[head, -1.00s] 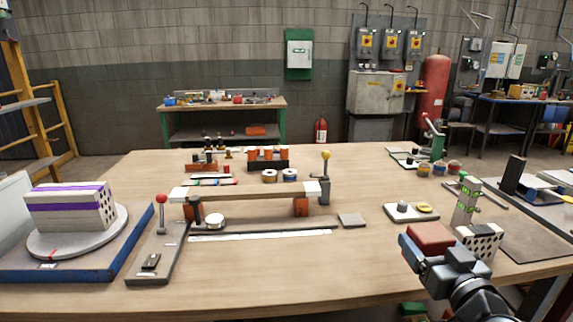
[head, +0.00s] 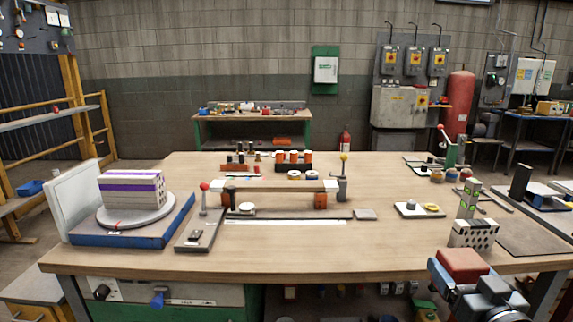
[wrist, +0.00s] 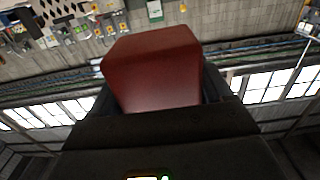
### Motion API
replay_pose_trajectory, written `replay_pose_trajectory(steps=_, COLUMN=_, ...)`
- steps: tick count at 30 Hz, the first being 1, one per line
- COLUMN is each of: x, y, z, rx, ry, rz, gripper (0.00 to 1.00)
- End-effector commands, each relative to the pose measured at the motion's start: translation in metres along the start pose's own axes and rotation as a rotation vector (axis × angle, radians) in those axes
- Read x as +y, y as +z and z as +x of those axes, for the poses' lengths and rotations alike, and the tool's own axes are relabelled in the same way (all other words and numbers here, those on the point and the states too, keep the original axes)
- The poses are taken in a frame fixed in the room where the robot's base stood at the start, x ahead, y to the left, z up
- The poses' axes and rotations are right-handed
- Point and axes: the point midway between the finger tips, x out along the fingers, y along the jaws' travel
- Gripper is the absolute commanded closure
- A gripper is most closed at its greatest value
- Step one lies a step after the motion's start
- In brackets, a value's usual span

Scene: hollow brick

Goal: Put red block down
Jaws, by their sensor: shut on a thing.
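The red block (head: 463,264) is a plain red box at the lower right of the head view, held by my gripper (head: 440,275) in front of the table's near right edge. In the wrist view the block (wrist: 153,68) fills the middle, gripped between the dark fingers (wrist: 160,105). My gripper is shut on it, and the block looks clear of any surface. The hollow white brick with dark holes (head: 473,234) stands on the table just behind the block, with a grey piece with green marks (head: 469,200) standing at it.
The wooden table (head: 330,255) has bare room along its front middle. A turntable on a blue base (head: 130,235) carries a purple-striped block at left. A plank bridge (head: 270,185) stands mid-table.

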Motion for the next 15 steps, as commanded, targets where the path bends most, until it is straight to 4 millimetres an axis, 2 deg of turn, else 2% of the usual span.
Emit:
replay_pose_trajectory(steps=8, x=-0.017, y=0.025, z=0.001, rx=-0.003, ry=-0.001, rz=0.001, gripper=0.64)
replay_pose_trajectory(steps=15, x=-0.036, y=0.056, z=-0.002, rx=-0.005, ry=0.001, rz=0.0, gripper=0.64)
